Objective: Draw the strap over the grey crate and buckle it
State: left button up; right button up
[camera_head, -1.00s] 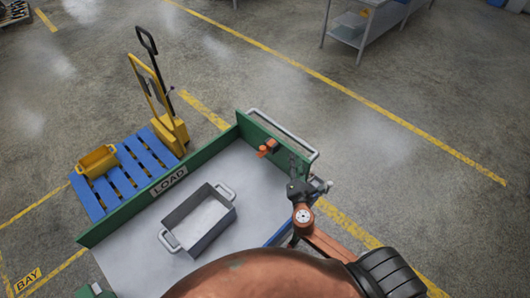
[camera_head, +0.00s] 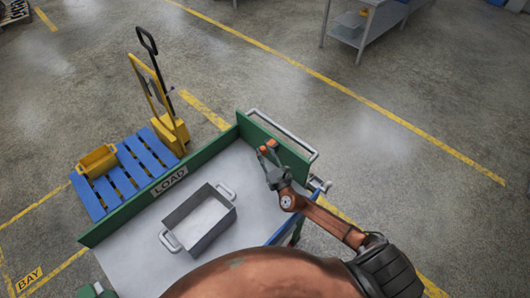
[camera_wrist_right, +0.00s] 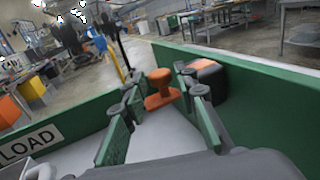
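The grey crate (camera_head: 212,236), open-topped with a handle at each end, sits on the grey bed of the green-walled cart. My right gripper (camera_head: 268,160) is over the bed by the far right corner. In the right wrist view its fingers are spread, with an orange strap pull (camera_wrist_right: 160,88) in the gap between them. I cannot tell whether they touch it. Behind it, a black and orange strap housing (camera_wrist_right: 206,76) sits on the green wall. Strap webbing and buckle cannot be made out. My left gripper is out of view.
The cart's green wall (camera_head: 212,158) bears a LOAD sign (camera_head: 170,181). A silver rail (camera_head: 285,131) runs outside the right wall. A yellow pallet truck (camera_head: 168,130) and blue pallet (camera_head: 140,160) with a yellow bin (camera_head: 97,160) stand beyond. The bed between crate and gripper is clear.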

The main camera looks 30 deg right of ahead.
jog(key=shift+w, duration=0.2)
jog(key=shift+c, duration=0.3)
grip_shut()
